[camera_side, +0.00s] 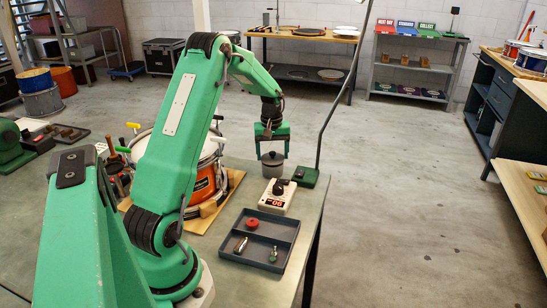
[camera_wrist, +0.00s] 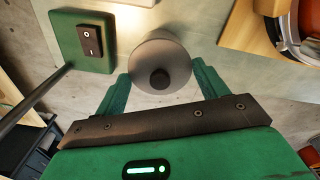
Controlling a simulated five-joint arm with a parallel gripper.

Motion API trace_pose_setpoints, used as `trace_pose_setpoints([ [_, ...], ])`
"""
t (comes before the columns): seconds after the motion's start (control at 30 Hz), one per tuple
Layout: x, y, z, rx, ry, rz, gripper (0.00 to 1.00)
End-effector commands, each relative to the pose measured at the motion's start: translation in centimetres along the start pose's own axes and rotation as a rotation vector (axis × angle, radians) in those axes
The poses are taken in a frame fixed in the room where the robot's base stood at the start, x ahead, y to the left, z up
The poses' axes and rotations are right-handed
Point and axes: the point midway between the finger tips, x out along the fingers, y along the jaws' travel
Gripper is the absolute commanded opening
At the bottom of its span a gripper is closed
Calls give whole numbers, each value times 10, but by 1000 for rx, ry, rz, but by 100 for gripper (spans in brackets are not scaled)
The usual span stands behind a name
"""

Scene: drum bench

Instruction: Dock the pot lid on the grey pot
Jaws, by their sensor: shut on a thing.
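The pot lid (camera_side: 272,157) is a grey disc with a dark knob, and it shows from above in the wrist view (camera_wrist: 148,52). My gripper (camera_side: 272,155) points down over it. In the wrist view my gripper's green fingers (camera_wrist: 160,72) stand on either side of the lid, at its rim, with the dark knob between them. The grey pot (camera_side: 272,171) is directly under the lid near the bench's right edge. In the wrist view the lid hides the pot. I cannot tell whether the lid is fully seated or slightly above the rim.
A green switch box (camera_side: 306,176) with a thin pole stands just right of the pot. A white device with a red display (camera_side: 277,197) sits in front. A dark divided tray (camera_side: 259,240) holds small parts. An orange drum (camera_side: 203,184) is to the left.

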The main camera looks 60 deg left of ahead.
Motion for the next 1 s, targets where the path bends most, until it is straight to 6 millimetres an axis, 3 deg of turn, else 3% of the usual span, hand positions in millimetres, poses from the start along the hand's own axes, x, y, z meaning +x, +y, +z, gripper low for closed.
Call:
trace_pose_setpoints([
  [0.6, 9, 0, 0, 0, 0, 0, 51],
  [0.63, 9, 0, 0, 0, 0, 0, 76],
  [0.67, 9, 0, 0, 0, 0, 0, 81],
  [1.0, 8, 0, 0, 0, 0, 0, 81],
])
